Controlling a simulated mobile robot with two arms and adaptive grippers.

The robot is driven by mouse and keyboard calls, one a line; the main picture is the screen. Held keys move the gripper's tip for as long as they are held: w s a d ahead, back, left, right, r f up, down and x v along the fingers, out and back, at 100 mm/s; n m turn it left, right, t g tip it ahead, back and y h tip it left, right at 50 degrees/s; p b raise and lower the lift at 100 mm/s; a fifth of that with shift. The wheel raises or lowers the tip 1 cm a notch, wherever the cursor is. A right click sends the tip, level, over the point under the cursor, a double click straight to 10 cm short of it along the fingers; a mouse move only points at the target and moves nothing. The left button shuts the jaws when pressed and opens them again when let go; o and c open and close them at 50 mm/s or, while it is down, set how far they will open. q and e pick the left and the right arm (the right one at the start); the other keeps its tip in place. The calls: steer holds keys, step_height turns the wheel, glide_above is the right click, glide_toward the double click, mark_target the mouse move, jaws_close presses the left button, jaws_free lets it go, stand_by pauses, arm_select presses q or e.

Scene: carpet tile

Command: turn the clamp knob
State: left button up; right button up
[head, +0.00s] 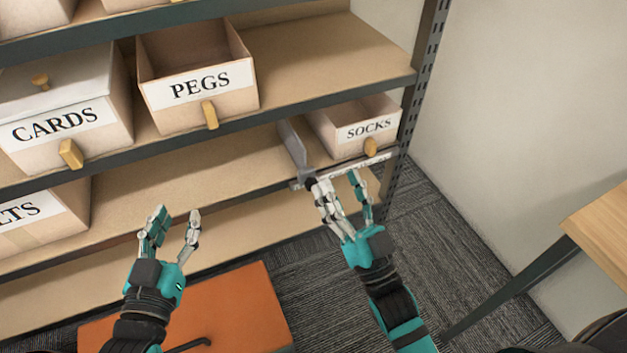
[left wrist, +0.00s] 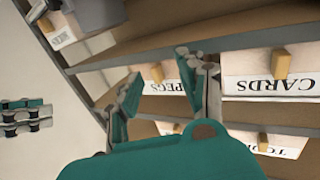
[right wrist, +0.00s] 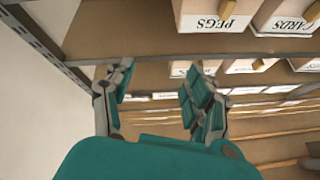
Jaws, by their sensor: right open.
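A grey metal divider (head: 293,150) stands on the middle shelf's front edge, left of the SOCKS box. At its foot is a small dark knob-like part (head: 310,184), partly hidden by my right fingers. My right gripper (head: 338,186) is open at the shelf edge, its left fingers beside or against that part; I cannot tell if they touch.
The SOCKS box (head: 350,140) sits right of the divider. An orange surface (head: 245,310) lies low in front, and a wooden table (head: 605,225) is at right.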

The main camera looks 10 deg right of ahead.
step_height(320, 180, down, 7)
steer(key=m+g+h+p, duration=0.1)
steer(key=m+g+p, duration=0.1)
steer(key=g, duration=0.1)
arm_select(q)
steer(key=s+a+f+g+y+p, duration=0.1)
steer(key=s+a+f+g+y, duration=0.15)
steer(key=s+f+g, duration=0.5)
steer(key=s+a+f+g+y+p, duration=0.15)
steer(key=s+a+f+g, duration=0.25)
steer(key=s+f+g, duration=0.4)
arm_select(e)
steer(key=m+g+h+b, duration=0.1)
steer(key=m+g, duration=0.2)
glide_toward(311, 183)
arm_select(q)
steer(key=w+d+r+t+h+b, duration=0.1)
steer(key=w+d+r+t, duration=0.1)
steer(key=w+t, duration=0.2)
steer(key=w+d+r+t+b, duration=0.1)
steer(key=w+r+t, duration=0.2)
steer(key=w, duration=0.3)
steer(key=shift+d+t+h, duration=0.35)
steer(key=shift+t+h, duration=0.05)
steer(key=shift+t, duration=0.35)
arm_select(e)
steer(key=f+x, duration=0.1)
steer(key=x, duration=0.8)
steer(key=shift+w+f, duration=0.3)
steer(key=shift+w, duration=0.1)
